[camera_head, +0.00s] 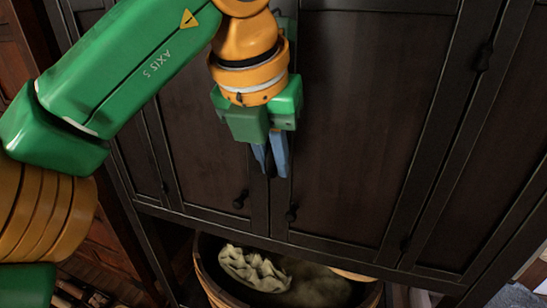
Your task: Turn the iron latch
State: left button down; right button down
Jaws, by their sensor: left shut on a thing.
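A dark wooden cabinet (352,130) with panelled doors fills most of the head view. My left gripper (271,170) comes down from the top, with its blue fingers pointing downward at the seam between two doors. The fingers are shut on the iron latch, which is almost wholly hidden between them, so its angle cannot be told. My right gripper is not in view.
Two small dark knobs, a left one (240,200) and a right one (291,212), sit on the doors just below my fingers. Under the cabinet stands a round wooden tub (207,279) holding pale, sack-like contents (254,268). A dark hinge (484,57) is at upper right.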

aim_at(269, 150)
pick_arm(q)
jog(key=shift+y, duration=0.3)
jog(key=c, duration=0.9)
grip_release()
jog(key=shift+r, duration=0.1)
jog(key=shift+s+r, duration=0.1)
jog(key=shift+r, duration=0.2)
jog(key=v, duration=0.4)
jog(key=shift+s, duration=0.15)
jog(key=s+a+b, duration=0.3)
jog(key=s+b, duration=0.1)
jog(key=s, duration=0.7)
jog(key=shift+s+a, duration=0.2)
jog(key=shift+s, duration=0.15)
